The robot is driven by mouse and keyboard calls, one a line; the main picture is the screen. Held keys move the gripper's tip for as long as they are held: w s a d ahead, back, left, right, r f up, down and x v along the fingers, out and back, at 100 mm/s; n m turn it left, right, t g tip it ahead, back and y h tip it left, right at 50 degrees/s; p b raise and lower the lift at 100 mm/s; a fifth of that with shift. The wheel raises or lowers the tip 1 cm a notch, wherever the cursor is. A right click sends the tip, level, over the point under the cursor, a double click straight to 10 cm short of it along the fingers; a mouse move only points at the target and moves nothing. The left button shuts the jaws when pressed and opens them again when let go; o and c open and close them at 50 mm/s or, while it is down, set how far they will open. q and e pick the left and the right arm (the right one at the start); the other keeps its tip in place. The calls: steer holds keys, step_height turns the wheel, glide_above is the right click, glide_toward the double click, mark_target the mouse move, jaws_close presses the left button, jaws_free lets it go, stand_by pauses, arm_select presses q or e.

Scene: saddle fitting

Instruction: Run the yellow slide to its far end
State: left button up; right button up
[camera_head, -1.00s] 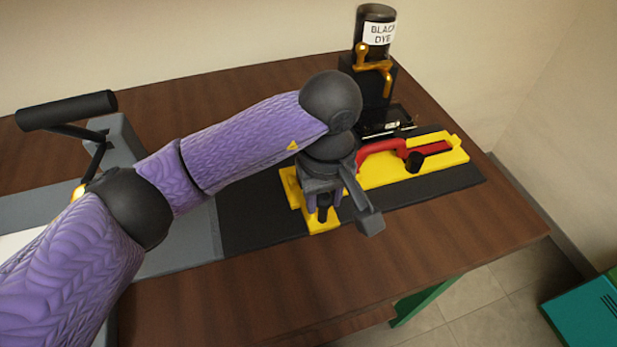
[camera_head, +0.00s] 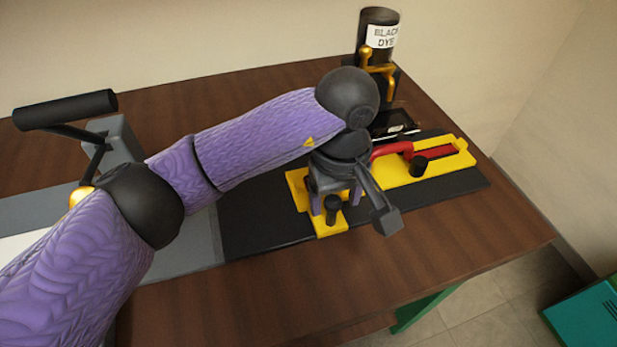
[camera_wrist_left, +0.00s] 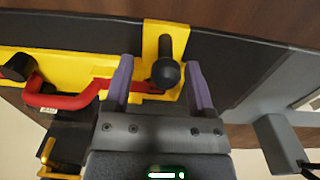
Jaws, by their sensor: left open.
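The yellow slide (camera_head: 330,226) is a plate with an upright black knob (camera_head: 332,205), at the near left end of a long yellow fixture (camera_head: 400,172) on a black mat. In the left wrist view the slide (camera_wrist_left: 152,38) and its knob (camera_wrist_left: 166,72) show below the hand. My left gripper (camera_head: 336,203) is open, its two purple fingers on either side of the knob, with gaps visible in the wrist view (camera_wrist_left: 160,70). A red bar (camera_head: 392,150) runs along the fixture. My wrist hides part of the fixture. My right gripper is out of view.
A second black knob (camera_head: 418,165) stands on the fixture. A black dye bottle (camera_head: 379,35) on a stand with a gold lever (camera_head: 375,70) is at the back. A grey press with a black handle (camera_head: 66,109) stands left. The table front (camera_head: 270,285) is clear.

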arm_select(q)
steer(key=shift+f, duration=0.8)
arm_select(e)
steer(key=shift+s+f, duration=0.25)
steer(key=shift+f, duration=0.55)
arm_select(q)
steer(key=r+p, duration=0.1)
steer(key=r, duration=0.1)
steer(key=r+p, duration=0.1)
steer(key=r, duration=0.1)
steer(key=r+p, duration=0.1)
steer(key=r, duration=0.1)
steer(key=shift+d+r+p, duration=0.25)
steer(key=shift+d+p, duration=0.05)
steer(key=shift+d, duration=0.1)
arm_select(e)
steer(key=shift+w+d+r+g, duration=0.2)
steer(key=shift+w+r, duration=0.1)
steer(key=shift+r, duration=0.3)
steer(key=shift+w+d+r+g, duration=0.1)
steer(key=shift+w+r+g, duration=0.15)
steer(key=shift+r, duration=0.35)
